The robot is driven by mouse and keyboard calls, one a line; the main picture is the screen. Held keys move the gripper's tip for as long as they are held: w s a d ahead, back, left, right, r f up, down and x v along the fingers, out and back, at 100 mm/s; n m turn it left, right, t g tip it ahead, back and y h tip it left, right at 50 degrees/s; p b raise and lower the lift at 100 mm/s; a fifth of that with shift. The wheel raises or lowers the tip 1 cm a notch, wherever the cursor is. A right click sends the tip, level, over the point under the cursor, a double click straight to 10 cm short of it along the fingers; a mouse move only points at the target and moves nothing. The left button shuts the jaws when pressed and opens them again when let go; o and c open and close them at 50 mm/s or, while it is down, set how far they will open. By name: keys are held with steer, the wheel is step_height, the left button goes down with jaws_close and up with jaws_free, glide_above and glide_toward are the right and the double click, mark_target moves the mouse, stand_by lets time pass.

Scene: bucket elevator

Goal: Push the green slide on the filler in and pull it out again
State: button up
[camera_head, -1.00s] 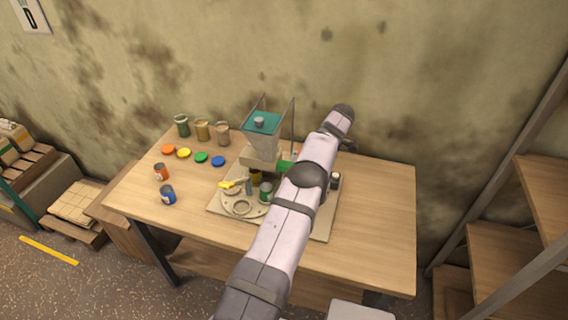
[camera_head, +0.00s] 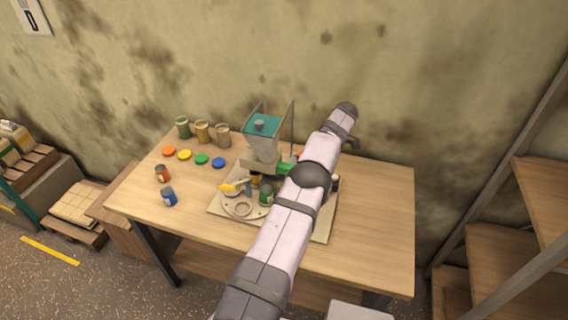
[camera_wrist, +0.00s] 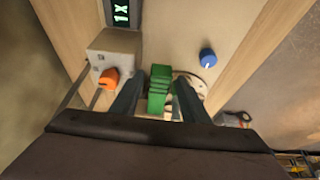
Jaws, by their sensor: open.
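The filler (camera_head: 262,146) stands on the board on the table, with a teal-topped hopper. Its green slide (camera_head: 284,168) sticks out to the right at the hopper's base, partly behind my arm. In the wrist view the green slide's ribbed handle (camera_wrist: 160,88) lies between the two fingers of my gripper (camera_wrist: 156,92). The gripper is open, with one finger on each side of the handle; narrow gaps seem to show, though contact is hard to judge. My gripper is hidden behind my arm in the head view.
In the wrist view an orange knob (camera_wrist: 108,79), a blue knob (camera_wrist: 207,57) and a lit display (camera_wrist: 122,12) are near the fingers. A round turntable (camera_head: 238,208) with a green can (camera_head: 266,194) is left of my arm. Jars, coloured lids and cans stand at the table's left.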

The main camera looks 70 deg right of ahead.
steer(key=shift+p+v, duration=1.3)
steer(key=shift+v, duration=0.65)
step_height(320, 180, up, 6)
steer(key=p, duration=0.5)
